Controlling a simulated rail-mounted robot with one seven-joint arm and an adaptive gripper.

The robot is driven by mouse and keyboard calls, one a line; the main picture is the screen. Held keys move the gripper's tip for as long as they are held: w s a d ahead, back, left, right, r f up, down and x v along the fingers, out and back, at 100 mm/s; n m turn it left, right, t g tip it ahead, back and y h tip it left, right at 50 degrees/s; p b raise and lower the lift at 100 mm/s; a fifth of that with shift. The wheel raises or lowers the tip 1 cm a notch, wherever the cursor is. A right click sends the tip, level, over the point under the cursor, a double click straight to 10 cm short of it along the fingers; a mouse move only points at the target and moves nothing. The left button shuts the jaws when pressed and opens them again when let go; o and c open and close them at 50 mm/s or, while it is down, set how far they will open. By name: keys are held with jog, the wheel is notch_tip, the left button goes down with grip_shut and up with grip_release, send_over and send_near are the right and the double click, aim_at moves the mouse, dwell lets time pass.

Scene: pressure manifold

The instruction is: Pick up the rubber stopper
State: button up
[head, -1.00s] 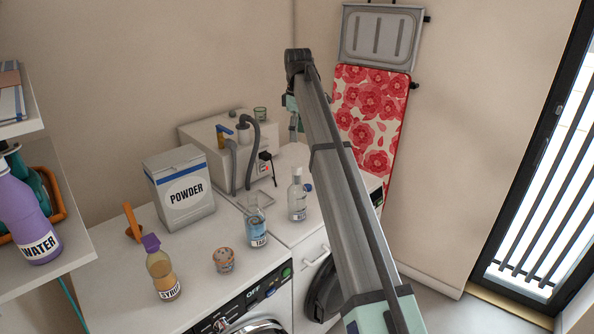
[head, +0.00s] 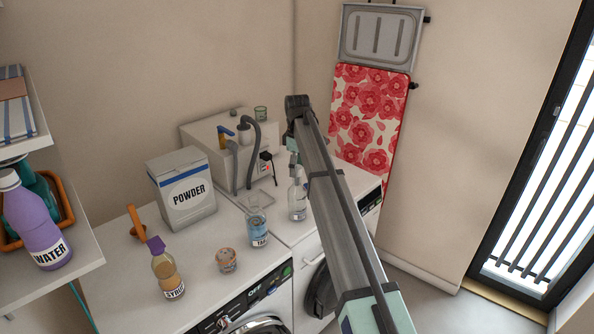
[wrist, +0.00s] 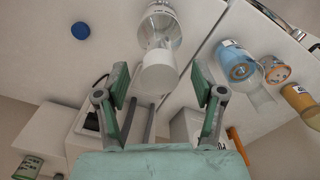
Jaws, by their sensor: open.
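A pale, tapered piece (wrist: 160,72) sits at the mouth of a clear bottle (wrist: 162,25) in the wrist view. It may be the rubber stopper, but I cannot be sure. The bottle stands upright on the right-hand machine top in the head view (head: 297,205). My gripper (wrist: 160,84) is open and empty. Its green fingers lie on either side of the pale piece in the wrist view, and I see no contact. In the head view, my gripper (head: 292,143) is small above the bottle, partly hidden by my arm.
The beige unit with hoses (head: 205,137) is behind. A flat blue disc (wrist: 80,31) lies near the clear bottle.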

jog(key=shift+f, duration=0.65)
jog(key=c, duration=1)
jog(key=shift+r, duration=0.1)
